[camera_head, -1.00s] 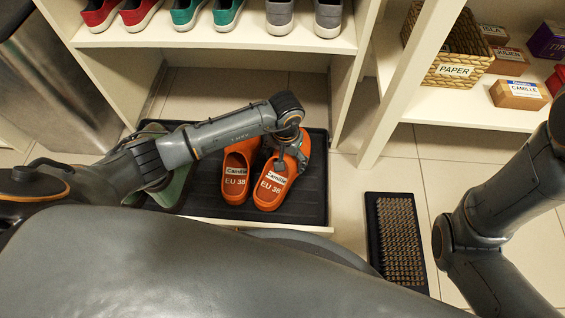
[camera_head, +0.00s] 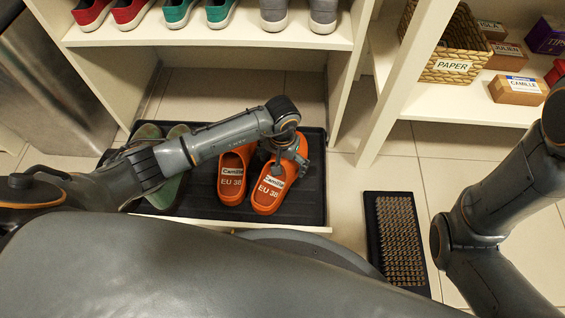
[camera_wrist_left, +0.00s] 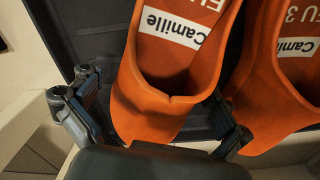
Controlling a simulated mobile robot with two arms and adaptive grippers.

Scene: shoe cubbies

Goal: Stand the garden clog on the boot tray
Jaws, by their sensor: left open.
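Two orange garden clogs, both labelled "Camille" and "EU 38", sit side by side on the dark boot tray (camera_head: 315,205): a left clog (camera_head: 232,185) and a right clog (camera_head: 268,195). My left gripper (camera_head: 288,152) is open at the far end of the right clog. In the left wrist view, that clog (camera_wrist_left: 150,110) lies between the gripper's spread fingers (camera_wrist_left: 160,105), and the other clog (camera_wrist_left: 275,85) is close by on the right. Contact with the fingers is unclear. My right arm shows at the right, but its gripper is out of view.
Green footwear (camera_head: 150,131) stands at the tray's left, partly hidden by my left arm. A shelf (camera_head: 200,38) with red, green and grey shoes is above. A bristle mat (camera_head: 398,240) lies right of the tray. A basket (camera_head: 445,50) and boxes fill the right shelf.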

